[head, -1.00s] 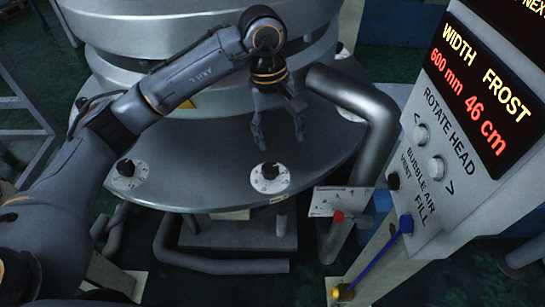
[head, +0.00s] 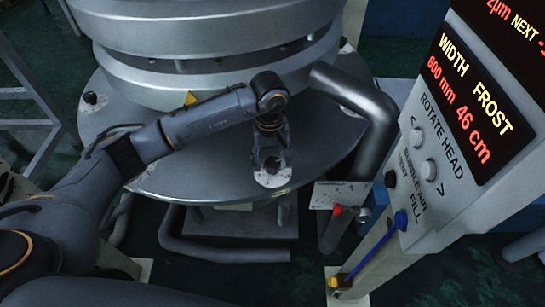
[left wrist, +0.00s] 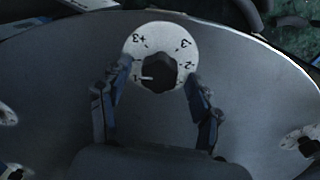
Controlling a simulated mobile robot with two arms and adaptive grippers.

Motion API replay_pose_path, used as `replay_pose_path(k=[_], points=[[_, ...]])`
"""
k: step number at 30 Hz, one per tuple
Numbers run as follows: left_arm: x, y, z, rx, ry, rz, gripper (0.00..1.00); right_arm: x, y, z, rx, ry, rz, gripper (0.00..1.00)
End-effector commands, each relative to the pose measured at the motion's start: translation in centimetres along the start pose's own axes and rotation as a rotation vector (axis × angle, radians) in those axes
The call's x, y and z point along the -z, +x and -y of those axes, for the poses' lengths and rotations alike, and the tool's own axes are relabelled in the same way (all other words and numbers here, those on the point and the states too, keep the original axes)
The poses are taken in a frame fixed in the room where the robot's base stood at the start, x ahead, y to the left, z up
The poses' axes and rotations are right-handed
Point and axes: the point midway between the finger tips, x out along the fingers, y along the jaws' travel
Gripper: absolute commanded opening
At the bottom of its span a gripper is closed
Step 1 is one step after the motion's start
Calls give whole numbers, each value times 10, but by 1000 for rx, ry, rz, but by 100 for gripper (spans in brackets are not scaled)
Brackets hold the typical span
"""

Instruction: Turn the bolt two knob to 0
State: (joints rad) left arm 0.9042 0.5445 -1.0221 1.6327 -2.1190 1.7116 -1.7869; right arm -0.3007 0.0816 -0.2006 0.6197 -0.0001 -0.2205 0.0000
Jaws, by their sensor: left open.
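A black knob on a round white dial (head: 272,180) sits near the front rim of the grey round plate (head: 225,190). In the left wrist view the black knob (left wrist: 160,72) has a white pointer line aimed left, near a mark that seems to read 1. The dial (left wrist: 148,44) shows +3, 3 and 2 marks; its lower part is hard to read. My left gripper (head: 271,162) is open above the dial, and in the left wrist view its fingers (left wrist: 158,88) stand on either side of the knob, apart from it. No label shows which bolt this is. My right gripper is out of view.
Another dial (head: 94,100) sits at the plate's back left; more show at the edges of the left wrist view (left wrist: 304,141). A thick bent pipe (head: 372,112) rises right of the dial. A control panel (head: 425,185) with buttons stands further right.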

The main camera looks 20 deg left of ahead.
Motion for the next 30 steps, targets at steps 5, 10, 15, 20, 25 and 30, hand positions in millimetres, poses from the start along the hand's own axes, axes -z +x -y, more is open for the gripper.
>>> replay_pose_path(k=[5,10,15,20,25,30], points=[[0,5,0,-1,1,-1,64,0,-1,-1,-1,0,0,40],[0,5,0,-1,1,-1,64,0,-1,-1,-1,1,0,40],[0,5,0,-1,1,-1,31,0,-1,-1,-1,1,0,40],[0,5,0,-1,0,-1,9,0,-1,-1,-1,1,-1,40],[0,5,0,-1,-11,-1,9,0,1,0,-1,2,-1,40],[0,7,0,-1,-63,-3,9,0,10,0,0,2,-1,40]])
